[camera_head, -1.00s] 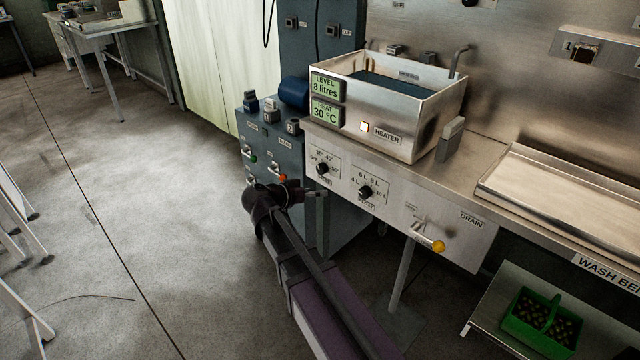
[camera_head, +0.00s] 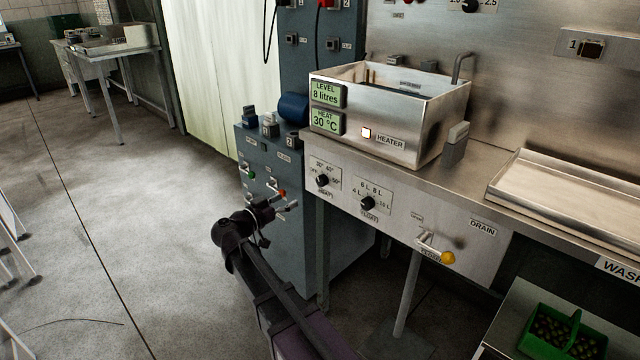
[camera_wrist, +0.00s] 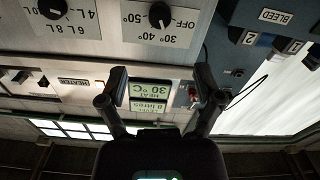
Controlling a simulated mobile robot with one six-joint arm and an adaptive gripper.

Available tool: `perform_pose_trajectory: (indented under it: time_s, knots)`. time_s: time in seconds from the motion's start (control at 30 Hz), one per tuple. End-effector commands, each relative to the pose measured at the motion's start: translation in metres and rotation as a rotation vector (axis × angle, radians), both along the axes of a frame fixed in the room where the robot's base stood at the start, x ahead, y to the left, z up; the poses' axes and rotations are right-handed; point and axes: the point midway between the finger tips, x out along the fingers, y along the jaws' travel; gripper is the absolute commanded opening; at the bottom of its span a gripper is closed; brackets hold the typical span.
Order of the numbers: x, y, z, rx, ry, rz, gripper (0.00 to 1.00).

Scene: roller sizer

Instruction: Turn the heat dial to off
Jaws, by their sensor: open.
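The heat dial (camera_head: 322,180) is a small black knob on a white plate marked OFF, 30°, 40° and 50°, on the steel front panel below the tank. It shows upside down in the wrist view (camera_wrist: 159,14), at the top edge. The heat display (camera_head: 326,122) reads 30 °C. My gripper (camera_head: 285,206) is to the left of the dial and a little lower in the head view, apart from it. In the wrist view its two fingers (camera_wrist: 160,78) are spread, with nothing between them.
The float dial (camera_head: 367,203) is right of the heat dial, and the yellow-ended drain lever (camera_head: 447,257) is further right. A grey-blue cabinet (camera_head: 262,222) with small levers stands close behind my gripper. The steel tank (camera_head: 425,125) is above the panel. Open floor lies left.

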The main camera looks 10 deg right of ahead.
Motion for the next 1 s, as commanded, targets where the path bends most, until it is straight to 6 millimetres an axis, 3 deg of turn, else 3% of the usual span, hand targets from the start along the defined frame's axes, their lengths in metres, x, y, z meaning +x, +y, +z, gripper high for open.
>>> perform_pose_trajectory:
  time_s: [0.37,1.0]
  knots:
    - [0.011,-0.016,0.0,0.0,0.001,-0.002,0.84]
    - [0.062,-0.088,0.0,0.001,0.002,-0.002,0.84]
